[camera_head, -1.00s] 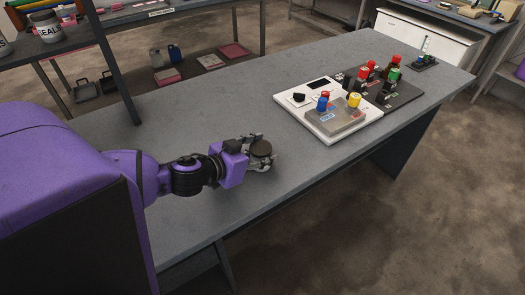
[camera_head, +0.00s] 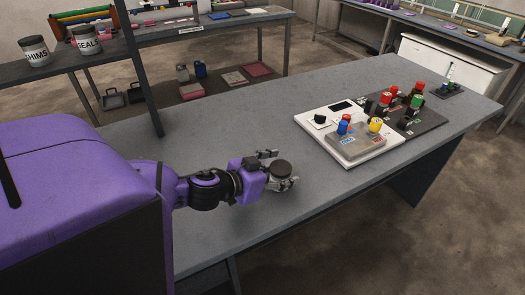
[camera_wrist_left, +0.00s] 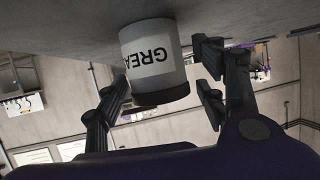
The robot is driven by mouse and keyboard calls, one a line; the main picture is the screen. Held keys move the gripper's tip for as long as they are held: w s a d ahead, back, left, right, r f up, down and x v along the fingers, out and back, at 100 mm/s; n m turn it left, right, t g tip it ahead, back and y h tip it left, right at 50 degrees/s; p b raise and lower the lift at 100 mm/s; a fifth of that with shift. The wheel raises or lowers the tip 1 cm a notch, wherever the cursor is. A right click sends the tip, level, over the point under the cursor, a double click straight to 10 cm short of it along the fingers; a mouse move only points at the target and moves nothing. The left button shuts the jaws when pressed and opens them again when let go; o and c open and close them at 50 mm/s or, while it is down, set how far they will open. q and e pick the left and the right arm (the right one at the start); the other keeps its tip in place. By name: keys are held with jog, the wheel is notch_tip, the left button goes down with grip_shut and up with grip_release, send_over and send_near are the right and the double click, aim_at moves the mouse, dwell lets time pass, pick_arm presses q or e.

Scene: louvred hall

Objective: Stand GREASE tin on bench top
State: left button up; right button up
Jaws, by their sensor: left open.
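The GREASE tin (camera_head: 281,166) has a dark lid and stands upright on the grey bench top (camera_head: 220,125), towards its near edge. In the left wrist view, which is upside down, the white tin (camera_wrist_left: 152,55) shows part of its label, "GREA", and its base meets the grey surface. My left gripper (camera_head: 276,170) is open, with its fingers spread on either side of the tin. In the wrist view there are gaps between the fingers and the tin. My right gripper is not in view.
A white panel (camera_head: 309,122) with a grey button box and a dark board (camera_head: 428,125) with coloured knobs lie further right on the bench. SHIMS (camera_head: 35,50) and SEALS (camera_head: 87,40) tins stand on a rack at the upper left. The bench around the gripper is clear.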

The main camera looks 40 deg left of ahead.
pick_arm(q)
jog(key=p+v, duration=0.1)
jog(key=v, duration=1)
jog(key=shift+s, duration=0.15)
jog(key=shift+s+a+r, duration=0.1)
jog(key=shift+s, duration=0.1)
